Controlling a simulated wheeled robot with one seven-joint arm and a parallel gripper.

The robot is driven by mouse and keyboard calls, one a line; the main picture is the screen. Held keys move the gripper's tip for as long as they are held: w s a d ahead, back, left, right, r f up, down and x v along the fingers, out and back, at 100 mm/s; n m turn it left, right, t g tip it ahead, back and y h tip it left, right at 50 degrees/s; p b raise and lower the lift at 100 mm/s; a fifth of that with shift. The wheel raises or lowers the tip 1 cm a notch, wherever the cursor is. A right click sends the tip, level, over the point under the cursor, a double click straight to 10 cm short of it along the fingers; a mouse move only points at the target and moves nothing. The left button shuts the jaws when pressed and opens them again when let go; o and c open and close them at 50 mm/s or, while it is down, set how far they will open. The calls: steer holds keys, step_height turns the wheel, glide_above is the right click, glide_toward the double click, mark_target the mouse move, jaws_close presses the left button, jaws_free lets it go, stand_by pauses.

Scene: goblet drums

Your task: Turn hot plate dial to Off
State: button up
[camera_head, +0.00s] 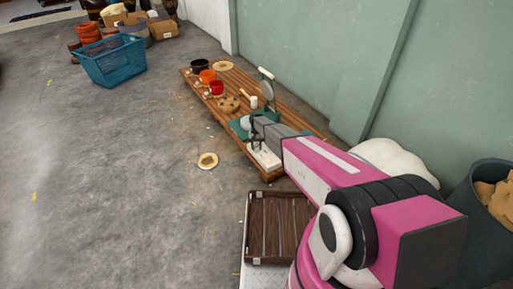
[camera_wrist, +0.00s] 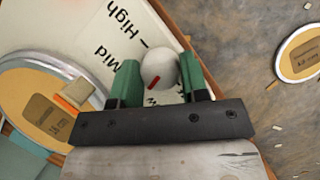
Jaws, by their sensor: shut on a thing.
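The white hot plate panel (camera_wrist: 85,25) shows in the wrist view with the printed words High and Mid left of the dial; other dark lettering is mostly hidden by my gripper. The white round dial (camera_wrist: 160,65) carries a short red mark on its lower left side. My gripper (camera_wrist: 158,80) has its two green fingers on either side of the dial and is shut on it. In the head view the white hot plate (camera_head: 265,159) sits at the near end of the slatted wooden platform (camera_head: 287,128); the dial is too small to make out there.
Pots, cups and tools stand along the platform, including a red cup (camera_head: 216,88). A round disc (camera_head: 208,160) lies on the floor beside it. A brown slatted crate (camera_head: 277,228) is nearby. A blue basket (camera_head: 114,62) stands farther back. The floor at left is mostly clear.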

steer(key=n+h, duration=0.1)
steer(key=n, duration=0.2)
steer(key=n+t+h, duration=0.1)
steer(key=n, duration=0.3)
steer(key=shift+a, duration=0.1)
steer(key=n, duration=0.2)
steer(key=n+t+h, duration=0.1)
steer(key=n, duration=0.1)
steer(key=shift+s+n+t+h, duration=0.15)
steer(key=shift+n+t+h, duration=0.15)
steer(key=shift+n, duration=0.1)
steer(key=shift+n+t, duration=0.5)
steer(key=shift+n, duration=1)
steer(key=o, duration=0.9)
steer(key=shift+a, duration=0.1)
steer(key=s+v, duration=0.1)
steer(key=v, duration=0.9)
steer(key=shift+w+a+r, duration=0.25)
steer(key=shift+w+a, duration=0.05)
steer(key=shift+w, duration=0.1)
